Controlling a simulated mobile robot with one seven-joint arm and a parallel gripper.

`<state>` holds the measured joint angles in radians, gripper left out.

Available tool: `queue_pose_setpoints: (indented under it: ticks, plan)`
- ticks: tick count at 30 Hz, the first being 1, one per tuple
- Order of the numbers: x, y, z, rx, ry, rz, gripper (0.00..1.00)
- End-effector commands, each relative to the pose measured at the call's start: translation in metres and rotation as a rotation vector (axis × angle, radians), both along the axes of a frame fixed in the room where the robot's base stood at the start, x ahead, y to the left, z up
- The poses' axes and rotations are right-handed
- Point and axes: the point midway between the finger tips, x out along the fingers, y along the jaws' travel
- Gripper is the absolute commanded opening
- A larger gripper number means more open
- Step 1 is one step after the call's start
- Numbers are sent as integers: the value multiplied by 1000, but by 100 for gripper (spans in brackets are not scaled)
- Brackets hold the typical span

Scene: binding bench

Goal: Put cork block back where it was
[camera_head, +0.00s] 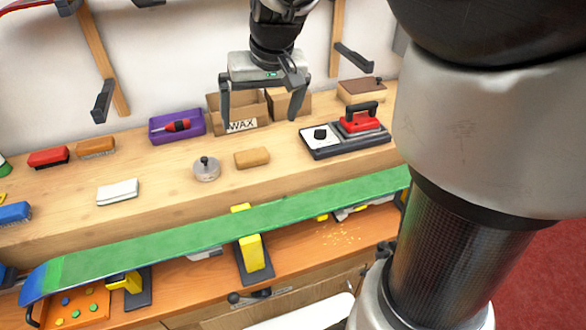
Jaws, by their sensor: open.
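The cork block (252,158) is a small tan block with rounded edges. It lies flat on the wooden bench shelf, just right of a round grey metal piece with a dark knob (206,169). My gripper (259,123) is open, with its fingers pointing down. In the picture it appears above and behind the cork block, in front of the cardboard WAX box (241,125). Nothing shows between its fingers, and it looks apart from the block. The exact height of the fingertips above the shelf is hard to tell.
A purple tray (178,127) holds a red-handled tool. A red iron (359,121) stands on a dark base at right. A white block (118,192) and brushes (96,147) lie at left. A green board (190,233) spans yellow supports in front. Shelf around the cork block is mostly clear.

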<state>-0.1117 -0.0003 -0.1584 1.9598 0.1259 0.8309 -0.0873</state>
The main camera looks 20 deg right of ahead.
Motion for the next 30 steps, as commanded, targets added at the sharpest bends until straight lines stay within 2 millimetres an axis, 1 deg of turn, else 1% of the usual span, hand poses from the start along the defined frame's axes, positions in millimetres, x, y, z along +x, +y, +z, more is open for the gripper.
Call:
queue_pose_setpoints:
  ticks: [1,2,3,5,6,9,12,15,17,25,27,30]
  plan:
    - [-30,1,15,3,-25,2,100]
    - [-47,1,21,3,-36,5,100]
    - [-69,2,26,-1,-48,9,100]
    - [-101,3,31,-11,-66,12,100]
    - [-121,2,32,-20,-79,13,100]
    - [-162,1,29,-45,-106,10,100]
    - [-190,0,22,-67,-122,9,100]
    - [-205,-2,15,-83,-131,6,100]
    - [-210,-2,14,-88,-134,5,100]
    - [-211,-2,13,-88,-134,6,100]
    - [-211,-2,18,-88,-134,6,100]
    - [-211,-2,34,-88,-134,6,100]
